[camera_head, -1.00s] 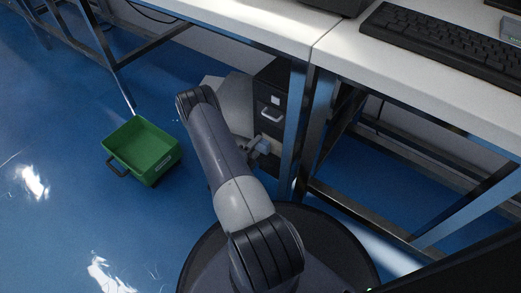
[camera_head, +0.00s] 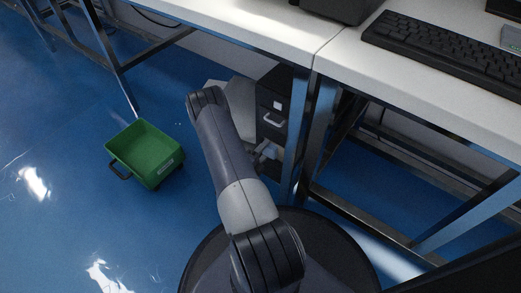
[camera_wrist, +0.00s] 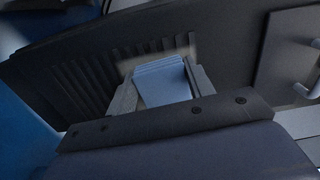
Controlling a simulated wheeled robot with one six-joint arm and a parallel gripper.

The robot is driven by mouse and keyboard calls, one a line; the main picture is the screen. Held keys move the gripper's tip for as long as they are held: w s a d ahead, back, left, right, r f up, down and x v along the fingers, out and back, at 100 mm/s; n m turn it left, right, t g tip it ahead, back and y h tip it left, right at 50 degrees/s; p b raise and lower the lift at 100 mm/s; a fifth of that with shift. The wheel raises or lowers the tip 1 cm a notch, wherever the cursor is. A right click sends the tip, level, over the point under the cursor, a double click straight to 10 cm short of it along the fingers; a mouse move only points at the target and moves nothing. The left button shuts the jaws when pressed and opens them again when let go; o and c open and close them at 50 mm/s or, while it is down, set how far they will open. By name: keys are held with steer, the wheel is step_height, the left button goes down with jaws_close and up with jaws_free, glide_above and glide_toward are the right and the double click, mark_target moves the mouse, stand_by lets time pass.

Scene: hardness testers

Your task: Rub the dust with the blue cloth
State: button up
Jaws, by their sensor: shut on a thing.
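My gripper (camera_wrist: 162,85) is shut on a folded light-blue cloth (camera_wrist: 162,82), which shows between its two fingers in the wrist view. In the wrist view the cloth is in front of the dark, ribbed side of a cabinet (camera_wrist: 65,85); I cannot tell whether it touches. A pale, brownish patch that may be dust (camera_wrist: 190,50) shows on that side around the cloth. In the head view my gripper and the cloth (camera_head: 269,151) are small beside the dark cabinet (camera_head: 272,100) under the table, partly hidden by my arm.
White tables (camera_head: 400,75) with metal legs (camera_head: 303,125) stand close above and right of the gripper. A keyboard (camera_head: 445,50) lies on the right table. A green crate (camera_head: 147,152) is on the blue floor at left, with open floor around it.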

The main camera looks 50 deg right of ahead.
mark_target(280, 153)
steer(key=shift+s+d, duration=0.15)
steer(key=shift+s, duration=1.15)
steer(key=shift+s+d, duration=0.1)
steer(key=shift+s, duration=1.2)
steer(key=shift+s+a, duration=0.15)
steer(key=shift+s, duration=0.45)
steer(key=shift+a+f, duration=0.1)
steer(key=shift+f, duration=0.05)
steer(key=shift+c, duration=0.3)
steer(key=shift+w+a+b, duration=0.1)
steer(key=shift+w+b, duration=0.3)
steer(key=shift+w, duration=0.25)
steer(key=w, duration=0.8)
steer(key=shift+r, duration=0.2)
steer(key=shift+s+a, duration=0.15)
steer(key=shift+a, duration=1.35)
steer(key=shift+s+a, duration=0.1)
steer(key=shift+a, duration=1.4)
